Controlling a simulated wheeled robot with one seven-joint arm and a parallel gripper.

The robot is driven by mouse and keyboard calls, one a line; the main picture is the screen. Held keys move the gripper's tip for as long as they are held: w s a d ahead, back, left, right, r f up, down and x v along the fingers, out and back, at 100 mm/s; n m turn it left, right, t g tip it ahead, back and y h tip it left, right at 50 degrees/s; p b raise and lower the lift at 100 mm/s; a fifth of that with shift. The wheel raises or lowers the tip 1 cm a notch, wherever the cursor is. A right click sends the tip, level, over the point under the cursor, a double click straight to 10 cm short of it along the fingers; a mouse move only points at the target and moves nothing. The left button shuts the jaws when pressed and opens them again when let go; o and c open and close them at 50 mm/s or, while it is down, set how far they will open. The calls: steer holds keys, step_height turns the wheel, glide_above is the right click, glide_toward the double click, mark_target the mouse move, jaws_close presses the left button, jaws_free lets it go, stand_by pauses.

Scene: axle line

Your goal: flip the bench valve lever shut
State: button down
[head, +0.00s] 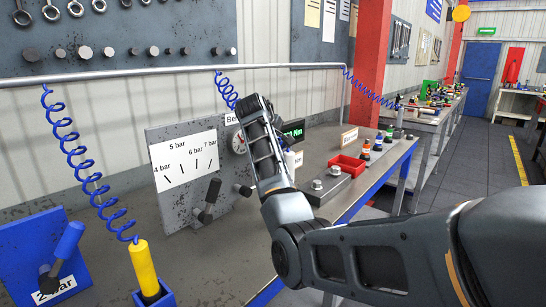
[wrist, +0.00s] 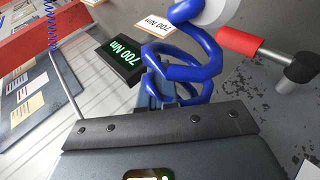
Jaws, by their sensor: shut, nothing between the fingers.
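My gripper (wrist: 160,88) shows in the wrist view, shut and empty, partly covered by blue coils. It is to the left of the red grip and apart from it. In the head view my arm hides the fingers.
A blue coiled hose (wrist: 188,50) loops right by my fingers. A "700 Nm" display (wrist: 125,60) is to their left. A grey panel marked 4 to 7 bar (head: 160,140) carries a black-handled lever (head: 209,200). A red tray (head: 346,166) and small bottles stand to the right.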

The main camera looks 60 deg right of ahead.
steer(key=shift+s+r, duration=0.25)
steer(key=shift+r, duration=0.65)
steer(key=shift+a, duration=0.1)
